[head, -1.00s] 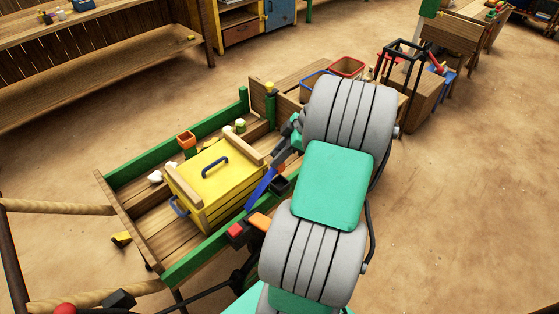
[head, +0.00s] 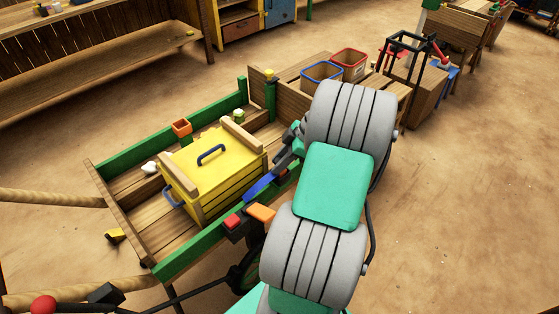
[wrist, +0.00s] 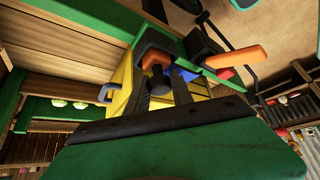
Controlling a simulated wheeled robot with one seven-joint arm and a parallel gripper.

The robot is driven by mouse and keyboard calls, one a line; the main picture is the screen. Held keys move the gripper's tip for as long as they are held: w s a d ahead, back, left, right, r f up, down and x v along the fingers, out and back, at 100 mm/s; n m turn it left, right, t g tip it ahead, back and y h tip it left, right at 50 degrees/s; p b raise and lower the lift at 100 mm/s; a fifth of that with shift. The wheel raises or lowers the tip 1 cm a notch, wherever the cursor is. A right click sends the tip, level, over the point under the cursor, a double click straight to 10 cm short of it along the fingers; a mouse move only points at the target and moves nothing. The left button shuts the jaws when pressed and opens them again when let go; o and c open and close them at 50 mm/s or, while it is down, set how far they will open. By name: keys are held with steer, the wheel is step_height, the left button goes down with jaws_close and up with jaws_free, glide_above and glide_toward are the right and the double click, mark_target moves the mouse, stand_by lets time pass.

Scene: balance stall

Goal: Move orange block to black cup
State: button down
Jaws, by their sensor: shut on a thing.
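My gripper (wrist: 168,78) is shut on a small brownish-orange block (wrist: 156,62), seen at the fingertips in the wrist view. The dark rim of what looks like the black cup (wrist: 152,43) shows just beyond and around the block. I cannot tell whether the block is inside the cup or above it. In the head view my arm covers the block and most of the area beside the yellow crate (head: 205,168), near the cart's green side rail.
The yellow crate with blue handles fills much of the wooden cart. An orange cup (head: 181,127) stands at the far green rail (head: 145,150). Red (head: 231,222) and orange (head: 261,212) pieces stick out at the near rail. Blue-rimmed (head: 321,75) and red-rimmed (head: 348,64) bins stand behind.

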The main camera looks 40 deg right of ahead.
stand_by(0.6)
stand_by(0.3)
steer(key=c, duration=1)
jaws_free()
steer(key=shift+c, duration=0.2)
steer(key=p+v, duration=0.2)
steer(key=v, duration=0.6)
steer(key=w+a+r+m+g+h+p, duration=0.1)
steer(key=w+a+r+m+p, duration=0.2)
steer(key=a+r, duration=0.5)
steer(key=w+a+r+m+g+h+p, duration=0.1)
steer(key=w+a+r+h+p, duration=0.25)
steer(key=a, duration=0.85)
steer(key=s+a+r+m+p, duration=0.5)
steer(key=s+a+p, duration=0.1)
steer(key=s+a, duration=0.3)
steer(key=shift+a+m+t, duration=0.3)
steer(key=shift+a+t, duration=0.1)
steer(key=shift+a, duration=0.45)
